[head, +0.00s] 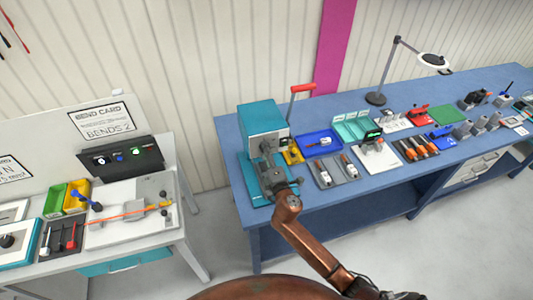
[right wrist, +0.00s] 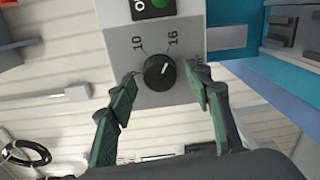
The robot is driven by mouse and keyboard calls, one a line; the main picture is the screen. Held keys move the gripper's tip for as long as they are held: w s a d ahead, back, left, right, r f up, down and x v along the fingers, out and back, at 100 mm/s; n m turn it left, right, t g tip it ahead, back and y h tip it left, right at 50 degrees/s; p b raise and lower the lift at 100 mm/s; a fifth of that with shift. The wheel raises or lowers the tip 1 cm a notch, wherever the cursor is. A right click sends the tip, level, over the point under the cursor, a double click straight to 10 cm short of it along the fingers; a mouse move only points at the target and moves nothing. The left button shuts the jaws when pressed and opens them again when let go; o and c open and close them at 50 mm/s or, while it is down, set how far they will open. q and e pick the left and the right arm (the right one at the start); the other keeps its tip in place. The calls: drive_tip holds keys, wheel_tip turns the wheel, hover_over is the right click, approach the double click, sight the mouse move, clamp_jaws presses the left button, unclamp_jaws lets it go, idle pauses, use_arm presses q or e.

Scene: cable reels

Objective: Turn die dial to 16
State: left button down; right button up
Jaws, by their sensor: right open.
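The black die dial (right wrist: 158,71) sits on a grey panel in the right wrist view, with labels 10 and 16 above it. A third label at the right is partly covered by a finger. The dial's white mark points to the right and slightly up, below the 16 label. My right gripper (right wrist: 161,82) is open, with one green-padded finger on each side of the dial; I cannot tell whether they touch it. In the head view the teal machine (head: 258,118) stands at the blue bench's left end, with my right gripper (head: 270,172) at its front. My left gripper is not in view.
A green switch (right wrist: 153,8) is above the dial. The blue bench (head: 403,178) carries a blue tray (head: 310,150), several tools and a lamp (head: 376,98) to the right. A white table (head: 188,238) with a bending jig stands at left, with a floor gap between.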

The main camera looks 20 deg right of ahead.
drive_tip(key=s, duration=1.2)
drive_tip(key=shift+r, duration=0.25)
drive_tip(key=shift+d, duration=0.1)
